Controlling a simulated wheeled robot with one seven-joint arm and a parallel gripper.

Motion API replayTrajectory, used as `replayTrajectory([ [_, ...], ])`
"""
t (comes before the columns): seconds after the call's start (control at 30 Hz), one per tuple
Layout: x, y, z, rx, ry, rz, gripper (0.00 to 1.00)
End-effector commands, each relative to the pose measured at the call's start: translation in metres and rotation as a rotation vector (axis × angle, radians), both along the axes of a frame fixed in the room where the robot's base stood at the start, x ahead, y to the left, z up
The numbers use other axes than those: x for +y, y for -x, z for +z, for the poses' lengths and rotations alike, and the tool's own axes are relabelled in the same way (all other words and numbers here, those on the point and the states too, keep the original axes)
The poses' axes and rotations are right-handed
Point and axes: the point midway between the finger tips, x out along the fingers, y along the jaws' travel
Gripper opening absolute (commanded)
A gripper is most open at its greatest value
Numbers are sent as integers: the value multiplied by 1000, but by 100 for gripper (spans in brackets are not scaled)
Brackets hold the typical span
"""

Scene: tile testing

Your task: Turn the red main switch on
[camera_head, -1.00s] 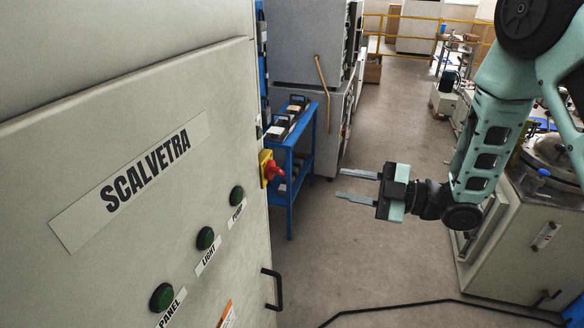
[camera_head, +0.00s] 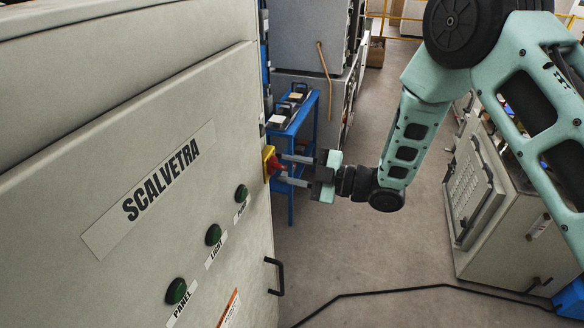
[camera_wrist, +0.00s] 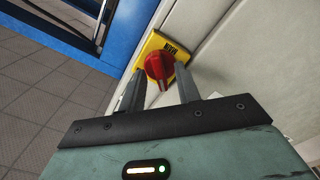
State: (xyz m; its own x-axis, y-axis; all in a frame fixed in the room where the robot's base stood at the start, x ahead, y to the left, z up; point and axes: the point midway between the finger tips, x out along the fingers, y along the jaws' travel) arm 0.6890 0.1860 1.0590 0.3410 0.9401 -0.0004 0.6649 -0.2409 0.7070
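The red main switch (camera_head: 275,164) is a red rotary knob on a yellow plate (camera_head: 267,169), on the far side edge of the grey SCALVETRA cabinet (camera_head: 90,190). In the wrist view the red knob (camera_wrist: 159,66) sits on the yellow plate (camera_wrist: 150,48), with partly readable black lettering above it. My gripper (camera_head: 285,170) is open, its two fingers pointing at the switch. In the wrist view my gripper (camera_wrist: 160,92) has one finger on each side of the knob's lower part, with gaps visible. I cannot tell whether a finger touches the knob.
Green PANEL (camera_head: 176,291), LIGHT (camera_head: 213,235) and PUMP (camera_head: 242,193) buttons are on the cabinet front. A black handle (camera_head: 275,277) projects from its edge. A blue stand (camera_head: 291,204) is behind the gripper. A black cable (camera_head: 400,291) crosses the floor.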

Motion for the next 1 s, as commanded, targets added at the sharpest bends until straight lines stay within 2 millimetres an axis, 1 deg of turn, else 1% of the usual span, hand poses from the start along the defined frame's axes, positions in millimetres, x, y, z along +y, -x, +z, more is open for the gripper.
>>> replayTrajectory([
  [0.07,0,0,0,0,0,0,33],
  [0.1,0,0,0,0,0,0,27],
  [0.17,0,0,0,0,0,0,10],
  [0.2,0,0,0,0,0,0,0],
  [0.47,-1,0,0,6,-2,0,0],
  [0.63,-1,0,-1,43,-17,-1,0],
  [0.77,-1,0,-1,104,-40,-2,0],
  [1.0,-1,0,-2,289,-107,-2,0],
])
